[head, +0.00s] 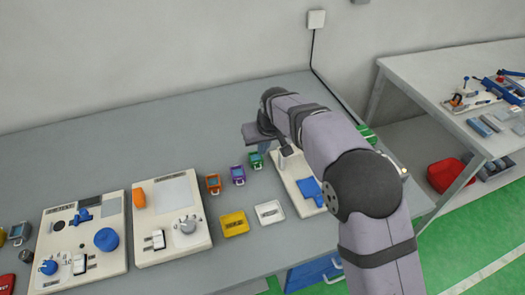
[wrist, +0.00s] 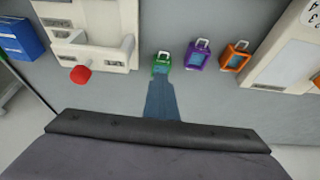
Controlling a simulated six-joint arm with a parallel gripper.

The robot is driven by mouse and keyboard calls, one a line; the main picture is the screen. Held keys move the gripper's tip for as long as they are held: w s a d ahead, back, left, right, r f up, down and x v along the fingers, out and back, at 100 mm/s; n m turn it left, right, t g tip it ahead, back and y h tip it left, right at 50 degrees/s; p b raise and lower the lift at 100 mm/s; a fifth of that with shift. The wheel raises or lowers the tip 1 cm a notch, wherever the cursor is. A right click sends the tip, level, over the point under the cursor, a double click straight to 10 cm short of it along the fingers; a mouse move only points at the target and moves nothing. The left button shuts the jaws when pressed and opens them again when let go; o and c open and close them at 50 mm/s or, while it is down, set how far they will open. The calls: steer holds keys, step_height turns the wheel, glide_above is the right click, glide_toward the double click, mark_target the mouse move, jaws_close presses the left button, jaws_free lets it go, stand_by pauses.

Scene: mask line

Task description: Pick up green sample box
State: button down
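The green sample box (head: 256,160) stands on the grey bench at the right end of a row of small coloured boxes. It also shows in the wrist view (wrist: 162,65), near the middle, with a pale handle on its top side in the picture. Separate fingertips cannot be made out.
A purple box (head: 238,174) and an orange box (head: 213,184) stand left of the green one. A white fixture (head: 290,190) with a blue part stands to its right. Yellow (head: 234,224) and white (head: 269,212) trays lie in front. Free bench lies behind.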

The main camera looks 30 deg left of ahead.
steer(key=c, duration=0.5)
jaws_free()
steer(key=shift+b+v, duration=1)
steer(key=shift+v, duration=2.6)
steer(key=shift+r, duration=0.1)
steer(key=c, duration=0.6)
